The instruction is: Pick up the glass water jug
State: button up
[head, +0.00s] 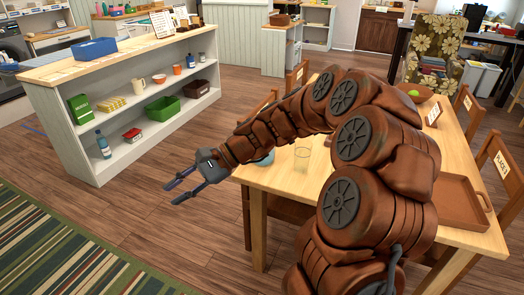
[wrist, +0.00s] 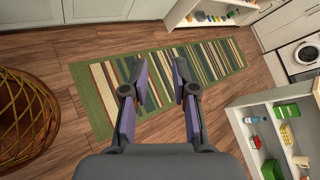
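A clear glass vessel (head: 302,158) stands upright on the wooden table (head: 258,179), close beside my arm; I cannot tell whether it is the glass water jug. My gripper (head: 172,194) is open and empty, held out past the table's left edge over the floor. In the wrist view my gripper (wrist: 161,78) has its two fingers apart with nothing between them. The glass vessel does not show in the wrist view. My arm hides much of the table top.
A blue dish (head: 265,159) is partly hidden by my arm. A brown tray (head: 462,205) lies on the table's right side. Chairs (head: 497,168) surround the table. A white shelf unit (head: 108,165) stands left; a striped rug (head: 60,255) lies on the floor.

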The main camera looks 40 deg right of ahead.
jog(key=w+d+f+m+t+h+b, duration=0.15)
jog(key=w+d+f+m+t, duration=0.35)
jog(key=d, duration=0.7)
jog(key=w+d+f+m+t+h+b, duration=0.15)
jog(key=w+d+f+m+t, duration=0.35)
jog(key=d, duration=0.7)
jog(key=w+d+f+m+t+h+b, duration=0.1)
jog(key=w+d+f+m+t+b, duration=0.15)
jog(key=d+m, duration=0.7)
jog(key=n+p, duration=0.1)
jog(key=n, duration=0.2)
send_over(252, 162)
jog(key=shift+w+d+r+m+t, duration=0.1)
jog(key=shift+w+r+m+t, duration=0.05)
jog(key=shift+w+m+t, duration=0.15)
grip_shut()
